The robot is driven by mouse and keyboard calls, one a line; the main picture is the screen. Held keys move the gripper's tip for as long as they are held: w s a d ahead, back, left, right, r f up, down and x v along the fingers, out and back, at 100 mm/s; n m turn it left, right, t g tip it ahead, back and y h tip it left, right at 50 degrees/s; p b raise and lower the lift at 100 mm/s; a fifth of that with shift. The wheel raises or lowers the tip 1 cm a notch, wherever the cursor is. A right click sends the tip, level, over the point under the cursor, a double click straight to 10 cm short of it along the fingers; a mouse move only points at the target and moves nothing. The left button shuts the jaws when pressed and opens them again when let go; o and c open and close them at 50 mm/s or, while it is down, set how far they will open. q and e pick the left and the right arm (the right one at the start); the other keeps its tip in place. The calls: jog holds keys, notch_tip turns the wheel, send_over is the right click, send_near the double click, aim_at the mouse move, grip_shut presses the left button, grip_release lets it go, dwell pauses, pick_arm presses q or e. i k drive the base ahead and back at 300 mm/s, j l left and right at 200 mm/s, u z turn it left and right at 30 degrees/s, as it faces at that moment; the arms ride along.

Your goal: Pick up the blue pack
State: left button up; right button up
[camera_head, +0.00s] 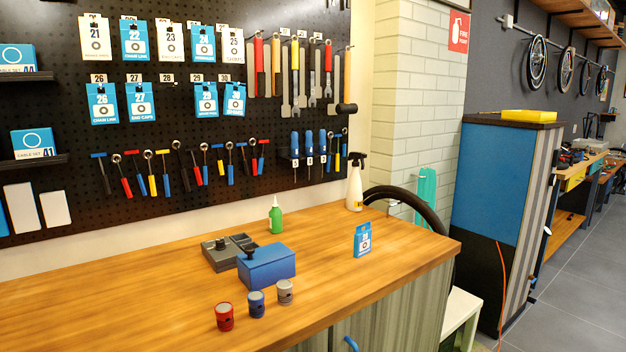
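A small blue pack (362,241) with a white label stands upright on the wooden workbench (400,270), toward its right end. Nothing touches it, and the bench around it is clear. Several similar blue and white packs, such as the one marked 22 (135,40), hang on the black pegboard behind the bench. Neither of my grippers is in view.
Left of the pack are a blue box-like block (268,268), a grey tray (222,256) and a green bottle (276,218). Red (224,317), blue (257,305) and grey (286,292) small cylinders stand in front. A white spray bottle (354,190) stands behind.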

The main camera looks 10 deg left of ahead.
aim_at(362, 240)
jog(key=i+l+u, duration=0.1)
jog(key=u, duration=0.8)
jog(key=l+u, duration=1.05)
jog(key=l, duration=0.75)
jog(key=k+l, duration=0.1)
jog(key=l, duration=0.35)
jog(key=l+u, duration=0.1)
jog(key=l, duration=0.35)
jog(key=k, duration=0.05)
